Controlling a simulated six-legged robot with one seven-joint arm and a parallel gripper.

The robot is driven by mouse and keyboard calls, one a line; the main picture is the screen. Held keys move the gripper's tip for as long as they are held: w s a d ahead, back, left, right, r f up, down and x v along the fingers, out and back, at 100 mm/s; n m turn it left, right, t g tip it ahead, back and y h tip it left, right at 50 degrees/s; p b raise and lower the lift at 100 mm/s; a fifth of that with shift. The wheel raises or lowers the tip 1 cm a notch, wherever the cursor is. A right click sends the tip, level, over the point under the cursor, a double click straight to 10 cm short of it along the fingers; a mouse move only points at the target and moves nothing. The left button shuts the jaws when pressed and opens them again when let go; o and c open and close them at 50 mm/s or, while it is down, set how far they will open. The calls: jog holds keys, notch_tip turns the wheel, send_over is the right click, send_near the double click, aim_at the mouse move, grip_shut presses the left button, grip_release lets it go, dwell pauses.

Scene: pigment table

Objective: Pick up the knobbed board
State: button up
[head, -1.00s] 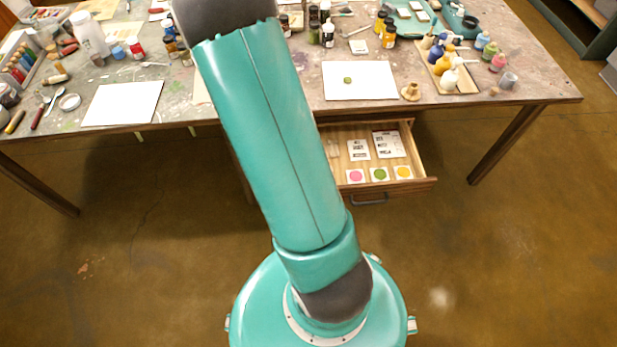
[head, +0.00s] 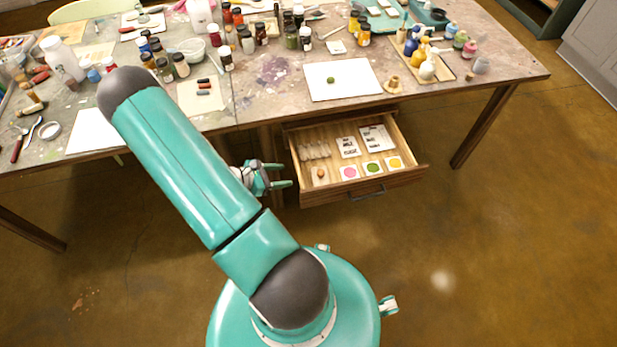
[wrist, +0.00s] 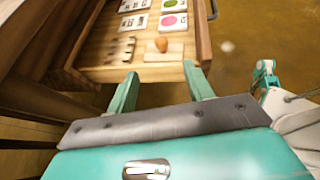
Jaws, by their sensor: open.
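The knobbed board (wrist: 175,54) lies in the open drawer, a pale flat board with a round orange-brown knob (wrist: 162,44) on it. In the head view the knob (head: 321,173) shows at the drawer's left front. My gripper (head: 286,175) is open and empty, at the left side of the drawer in the head view, with its fingers pointing toward the board. In the wrist view the two teal fingers of my gripper (wrist: 160,72) stand apart, with the board beyond and between their tips. They look apart from the board; the exact gap is unclear.
The wooden drawer (head: 412,172) also holds printed cards (head: 377,138), colour swatch cards (head: 372,167) and a notched wooden piece (head: 315,150). The paint-covered table (head: 270,70) above carries many bottles and papers. The floor before the drawer is clear.

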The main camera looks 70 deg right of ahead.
send_near(320, 172)
jog(key=x, duration=0.2)
jog(key=shift+s+d+f, duration=0.1)
jog(key=shift+s+d, duration=0.1)
jog(key=shift+s, duration=0.1)
jog(key=shift+x, duration=2.75)
jog(key=shift+w, duration=0.1)
jog(key=c, duration=1.1)
